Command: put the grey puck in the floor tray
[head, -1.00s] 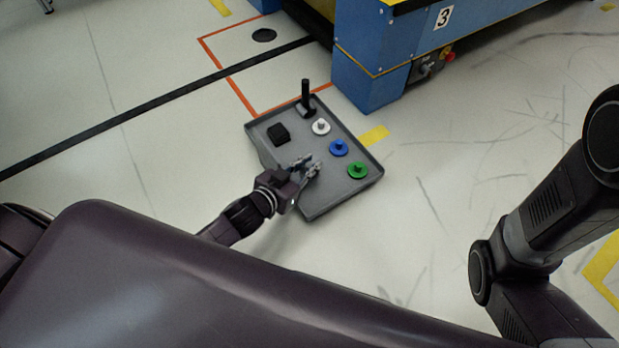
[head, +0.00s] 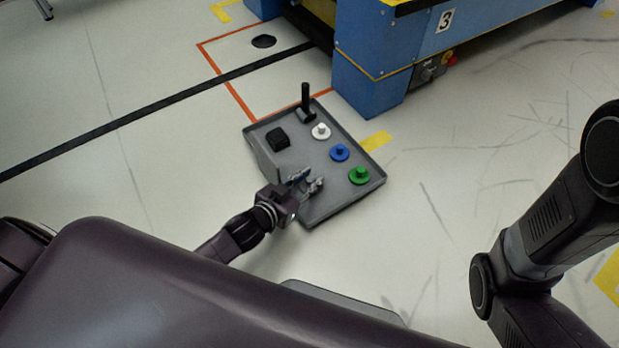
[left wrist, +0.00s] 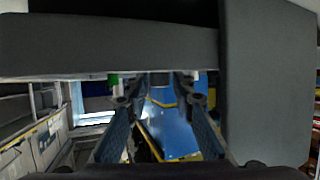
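A grey tray-like panel (head: 376,161) with a raised rim lies ahead of my left arm in the head view. On it, a white or pale grey puck with a knob (head: 320,131) sits above a blue puck (head: 340,152) and a green puck (head: 360,176). I cannot tell whether the pale one is the grey puck; no other puck looks grey. My left gripper (head: 307,183) is over the panel's lower left edge, fingers apart, with nothing visible between them. Its fingers also show apart in the left wrist view (left wrist: 163,130). My right gripper is out of view.
A black block (head: 278,138) and an upright black lever (head: 306,104) are on the panel. A blue bench (head: 370,80) stands behind it. A dark disc (head: 263,41) lies on the floor. A grey edge (head: 345,299), mostly hidden, shows beside my body. Floor to the right is clear.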

